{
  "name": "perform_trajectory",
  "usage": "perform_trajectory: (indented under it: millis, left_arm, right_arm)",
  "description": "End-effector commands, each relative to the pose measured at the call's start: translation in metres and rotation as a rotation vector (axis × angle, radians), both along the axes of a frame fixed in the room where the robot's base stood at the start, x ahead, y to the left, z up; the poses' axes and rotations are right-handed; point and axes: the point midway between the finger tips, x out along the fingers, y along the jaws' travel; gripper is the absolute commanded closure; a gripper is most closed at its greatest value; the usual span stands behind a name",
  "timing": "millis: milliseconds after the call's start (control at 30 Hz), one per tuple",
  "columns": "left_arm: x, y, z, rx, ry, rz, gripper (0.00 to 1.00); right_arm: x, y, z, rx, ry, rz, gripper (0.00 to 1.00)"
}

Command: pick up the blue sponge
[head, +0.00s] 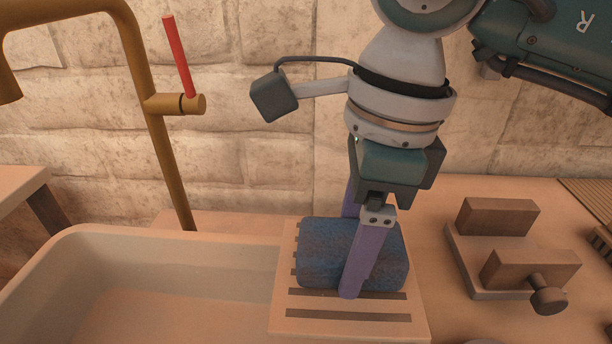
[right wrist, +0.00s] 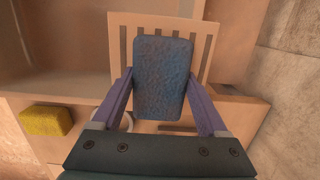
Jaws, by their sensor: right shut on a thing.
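The blue sponge (head: 325,252) lies on a slatted drainer board (head: 300,322) beside the sink in the head view. My right gripper (head: 350,250) comes down over it from above, with one purple finger on its near side and the other behind it. The jaws are shut on the sponge. In the right wrist view the sponge (right wrist: 163,76) sits between the two fingers of the gripper (right wrist: 163,100), over the slatted board (right wrist: 207,45). I cannot tell any gap between sponge and board. My left gripper is not in view.
A sink basin (head: 60,250) lies left of the board, with a brass tap (head: 150,100) and red lever (head: 177,55) behind. A wooden clamp-like press (head: 500,255) stands on the counter at right. A yellow sponge (right wrist: 45,121) shows in the right wrist view.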

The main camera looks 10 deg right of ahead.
Motion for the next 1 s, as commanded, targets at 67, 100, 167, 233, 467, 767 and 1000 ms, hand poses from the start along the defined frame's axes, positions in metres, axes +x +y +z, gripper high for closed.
perform_trajectory:
  millis: [67,100,167,233,467,767,1000]
  left_arm:
    - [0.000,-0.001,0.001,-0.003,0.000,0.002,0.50]
    - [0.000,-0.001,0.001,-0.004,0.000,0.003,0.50]
    - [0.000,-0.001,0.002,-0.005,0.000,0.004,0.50]
    - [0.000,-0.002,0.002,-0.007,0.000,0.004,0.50]
    - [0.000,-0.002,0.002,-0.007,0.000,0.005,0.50]
    - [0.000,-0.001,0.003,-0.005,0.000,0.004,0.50]
    - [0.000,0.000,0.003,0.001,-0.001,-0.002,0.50]
  right_arm:
    - [0.001,0.000,0.009,0.000,-0.003,0.001,0.85]
    - [0.001,0.000,0.014,0.001,-0.004,0.001,0.85]
    - [0.001,0.000,0.025,-0.001,-0.006,0.001,0.85]
    - [0.002,0.000,0.041,0.000,-0.008,0.002,0.85]
    - [0.002,0.000,0.112,0.000,-0.011,0.002,0.85]
    - [0.001,0.000,0.180,0.000,-0.004,0.001,0.85]
    - [0.000,0.000,0.195,0.001,-0.001,0.000,0.85]
